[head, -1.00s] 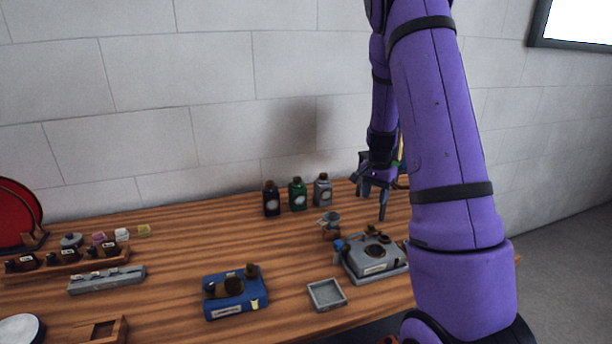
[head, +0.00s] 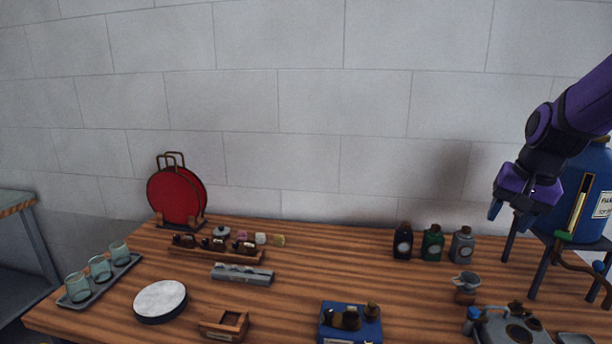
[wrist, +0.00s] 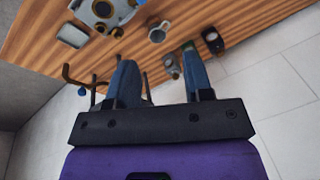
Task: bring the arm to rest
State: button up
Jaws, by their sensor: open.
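My purple arm comes in from the right edge of the head view. My gripper (head: 513,213) hangs in the air above the right part of the wooden table, in front of the wall and just left of a blue tank. In the wrist view my gripper (wrist: 162,85) shows two blue fingers spread apart with nothing held between them. The table (wrist: 200,20) lies beyond the fingertips there, at a distance. The base of my arm is outside the head view.
The blue tank (head: 586,190) on a dark stand is close beside my gripper. Three bottles (head: 432,243), a small grey jug (head: 466,283) and a grey device (head: 510,328) stand below. Red discs (head: 177,195) stand far left. The air left of my gripper is clear.

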jog(key=s+a+r+n+t, duration=0.1)
jog(key=s+a+r+n, duration=0.2)
jog(key=s+a, duration=0.3)
jog(key=s+a+r+n+t, duration=0.1)
jog(key=s+a+r+n, duration=0.3)
jog(key=s, duration=0.7)
jog(key=shift+s+a+t+h, duration=0.3)
jog(key=shift+a, duration=0.55)
jog(key=shift+r, duration=0.1)
